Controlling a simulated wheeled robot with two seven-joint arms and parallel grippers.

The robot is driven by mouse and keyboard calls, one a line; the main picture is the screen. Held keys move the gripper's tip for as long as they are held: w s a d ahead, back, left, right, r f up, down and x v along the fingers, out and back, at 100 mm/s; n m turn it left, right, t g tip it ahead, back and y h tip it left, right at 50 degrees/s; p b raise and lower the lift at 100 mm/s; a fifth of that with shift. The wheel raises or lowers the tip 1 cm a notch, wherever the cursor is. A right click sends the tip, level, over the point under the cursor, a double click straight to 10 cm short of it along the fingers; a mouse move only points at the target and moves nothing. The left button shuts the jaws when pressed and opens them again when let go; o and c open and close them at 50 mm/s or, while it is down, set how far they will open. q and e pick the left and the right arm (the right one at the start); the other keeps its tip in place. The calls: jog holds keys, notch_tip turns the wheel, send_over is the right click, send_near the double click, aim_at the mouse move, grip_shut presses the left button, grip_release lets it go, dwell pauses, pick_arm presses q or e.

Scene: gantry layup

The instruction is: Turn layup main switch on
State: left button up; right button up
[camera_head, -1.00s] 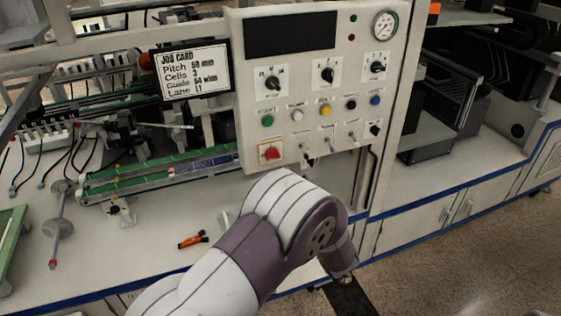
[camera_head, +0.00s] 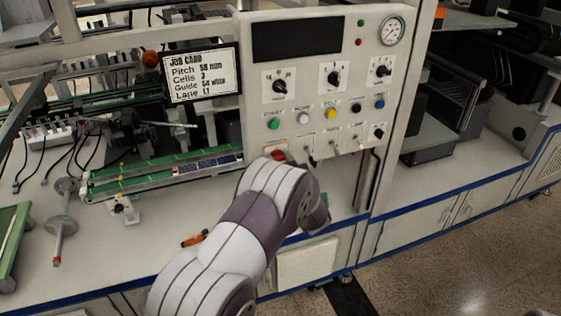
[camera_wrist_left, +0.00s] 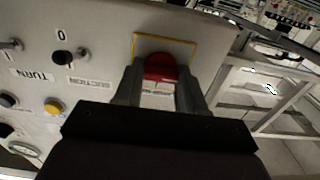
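The main switch is a red knob on a yellow-edged plate at the lower left of the control panel (camera_head: 320,82). In the head view the red knob (camera_head: 278,155) shows just above my left arm, which hides its lower part. In the left wrist view the red knob (camera_wrist_left: 160,68) lies between the two fingers of my left gripper (camera_wrist_left: 161,78). The fingers are open, one on each side of the knob, with small gaps visible. Whether either finger touches it I cannot tell. My right gripper is in neither view.
Other knobs and coloured buttons, such as the green button (camera_head: 273,124), sit above and right of the switch. A job card display (camera_head: 202,74) stands left of the panel. An orange-and-black tool (camera_head: 194,239) lies on the worktop (camera_head: 130,255).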

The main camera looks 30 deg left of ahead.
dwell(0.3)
pick_arm(q)
jog(key=m+p, duration=0.2)
jog(key=m, duration=0.1)
jog(key=shift+r+m+p, duration=0.15)
jog(key=shift+m+p, duration=0.15)
jog(key=shift+m, duration=0.1)
jog(key=m+p, duration=0.3)
jog(key=m, duration=0.2)
jog(key=shift+m, duration=0.3)
jog(key=m+p, duration=0.2)
jog(key=m, duration=0.3)
jog(key=m+p, duration=0.1)
jog(key=m, duration=0.2)
jog(key=shift+f, duration=0.25)
jog(key=shift+m, duration=0.5)
jog(key=o, duration=1)
jog(key=shift+o, duration=0.2)
jog(key=shift+d, duration=0.1)
